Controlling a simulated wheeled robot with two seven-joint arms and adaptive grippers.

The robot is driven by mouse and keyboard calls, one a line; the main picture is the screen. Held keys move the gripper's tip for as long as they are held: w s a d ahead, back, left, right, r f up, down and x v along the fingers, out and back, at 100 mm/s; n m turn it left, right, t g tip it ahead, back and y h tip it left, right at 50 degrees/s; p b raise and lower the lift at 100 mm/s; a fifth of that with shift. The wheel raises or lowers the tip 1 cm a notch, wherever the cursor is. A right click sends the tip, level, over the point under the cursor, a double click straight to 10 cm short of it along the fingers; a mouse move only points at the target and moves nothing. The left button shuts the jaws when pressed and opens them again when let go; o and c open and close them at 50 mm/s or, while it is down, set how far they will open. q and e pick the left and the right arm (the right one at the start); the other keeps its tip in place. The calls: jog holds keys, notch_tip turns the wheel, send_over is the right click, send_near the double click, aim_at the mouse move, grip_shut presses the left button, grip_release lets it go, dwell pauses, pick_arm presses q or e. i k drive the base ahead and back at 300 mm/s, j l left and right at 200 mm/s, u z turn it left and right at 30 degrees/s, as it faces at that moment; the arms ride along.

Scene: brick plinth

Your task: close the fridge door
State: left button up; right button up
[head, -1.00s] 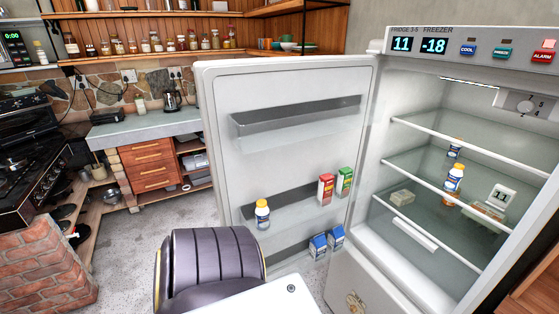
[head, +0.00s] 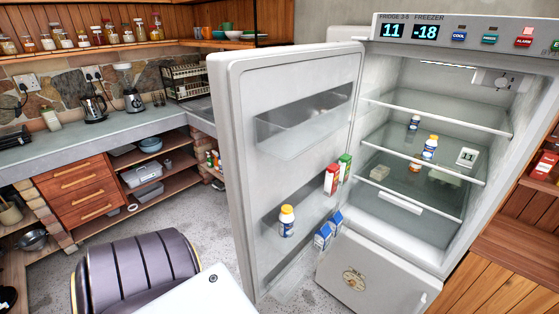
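The fridge (head: 350,215) stands at the right with its compartment lit and facing me. Its white door (head: 232,160) is wide open, hinged near the fridge's left edge and swung out toward me. The door's inner side shows, with shelves holding an orange-capped bottle (head: 287,221), red and green cartons (head: 332,179) and blue cartons (head: 322,236). Bottles (head: 430,148) and small packs stand on the inner shelves. Neither of my grippers is in view.
A counter (head: 100,145) with wooden drawers (head: 80,190) runs along the left wall. Open grey floor (head: 205,215) lies between it and the door. A wooden cabinet (head: 500,245) borders the fridge on the right. The lower freezer door (head: 375,275) is shut.

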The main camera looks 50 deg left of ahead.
aim_at(283, 115)
jog(key=k+j, duration=0.15)
jog(key=j, duration=0.2)
jog(key=k+j, duration=0.15)
jog(key=j, duration=0.15)
jog(key=k+j+z, duration=0.1)
jog(key=j, duration=0.8)
jog(key=k+j, duration=0.15)
jog(key=j, duration=0.4)
jog(key=i+j, duration=0.1)
jog(key=j, duration=0.25)
jog(key=i+j+z, duration=0.1)
jog(key=j, duration=0.6)
jog(key=i+z, duration=0.05)
